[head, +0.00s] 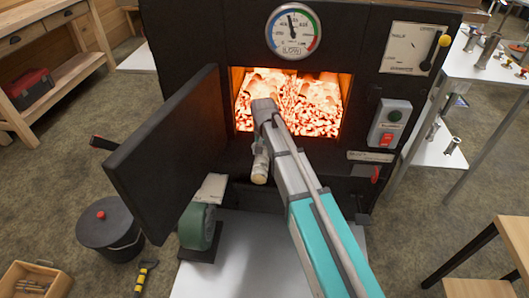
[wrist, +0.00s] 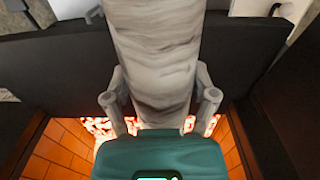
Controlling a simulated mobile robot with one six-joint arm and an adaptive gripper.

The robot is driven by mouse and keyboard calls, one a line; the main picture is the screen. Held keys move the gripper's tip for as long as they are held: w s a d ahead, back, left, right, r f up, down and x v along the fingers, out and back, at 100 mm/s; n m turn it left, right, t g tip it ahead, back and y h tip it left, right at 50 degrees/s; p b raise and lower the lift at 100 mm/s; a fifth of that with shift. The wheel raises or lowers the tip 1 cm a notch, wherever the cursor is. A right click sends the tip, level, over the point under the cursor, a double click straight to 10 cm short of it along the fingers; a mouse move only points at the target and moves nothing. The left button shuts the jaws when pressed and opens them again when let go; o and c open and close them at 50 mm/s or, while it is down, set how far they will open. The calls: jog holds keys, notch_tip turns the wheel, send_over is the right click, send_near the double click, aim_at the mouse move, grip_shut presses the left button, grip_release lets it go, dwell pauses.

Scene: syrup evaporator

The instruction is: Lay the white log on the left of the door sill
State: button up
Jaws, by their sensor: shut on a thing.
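The white log (wrist: 155,55), with streaked pale bark, is gripped between the two fingers of my gripper (wrist: 160,95) in the wrist view. In the head view my gripper (head: 261,146) is in front of the firebox opening, and the log's pale cut end (head: 259,178) points down toward the front. The log looks held above the dark ledge below the opening, the door sill (head: 312,146); whether it touches cannot be told. My arm hides part of the sill. The firebox door (head: 165,150) stands open to the left.
Glowing embers (head: 318,105) fill the firebox. A white platform (head: 225,270) lies in front, with a green roller-like thing (head: 198,228) near the door. A black lidded bucket (head: 108,228) and a wooden crate (head: 35,282) stand at left. A switch box (head: 390,124) is right of the opening.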

jog(key=shift+w+f, duration=0.1)
jog(key=shift+w+d+f+b, duration=0.1)
jog(key=shift+w+f+b, duration=0.6)
jog(key=shift+w, duration=0.6)
jog(key=shift+w+a+f+b, duration=0.1)
jog(key=shift+w+f+b, duration=0.55)
jog(key=shift+w, duration=0.65)
jog(key=shift+w+d+f+b, duration=0.1)
jog(key=shift+w+f+b, duration=0.55)
jog(key=shift+w, duration=0.65)
jog(key=shift+w+f+b, duration=0.7)
jog(key=shift+w+b, duration=0.05)
jog(key=shift+w, duration=0.2)
jog(key=o, duration=1.2)
jog(key=shift+r, duration=0.1)
